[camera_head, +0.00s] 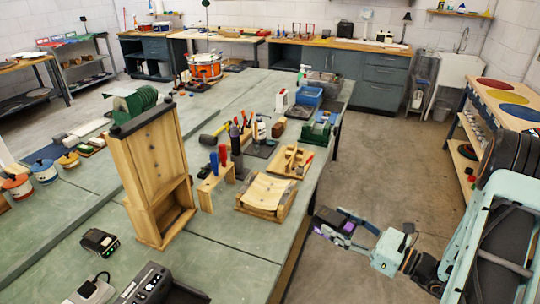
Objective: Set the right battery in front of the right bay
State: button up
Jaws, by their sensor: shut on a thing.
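My gripper (342,226) is at the lower middle right, beyond the bench's right edge and over the floor. It is shut on a dark block (329,215), which looks like a battery; the fingers hide part of it, and purple patches show beside it. Another black battery (100,242) with a small green mark sits on the green bench (228,254) at the lower left. A dark grey charger-like unit (150,283) is at the bottom edge, partly cut off. Its bays cannot be made out clearly.
A curved wooden cradle (267,193) and a tool block (215,187) are near the right edge. A white plug with a cable (92,290) lies at lower left.

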jog(key=shift+a+f, duration=0.1)
jog(key=shift+w+a+f+b, duration=0.1)
jog(key=shift+a+b, duration=0.1)
jog(key=shift+b, duration=0.4)
jog(key=s+a+n+g+y+b, duration=0.1)
jog(key=s+a+n+g+b, duration=0.1)
jog(key=a+b, duration=0.6)
jog(key=s+a+f+n+g+y+b, duration=0.1)
jog(key=s+a+n+g+b, duration=0.1)
jog(key=a+b, duration=0.6)
jog(key=shift+s+a+f+g+y+b, duration=0.4)
jog(key=shift+g+b, duration=0.7)
jog(key=shift+b, duration=1.85)
jog(key=shift+d+r, duration=0.1)
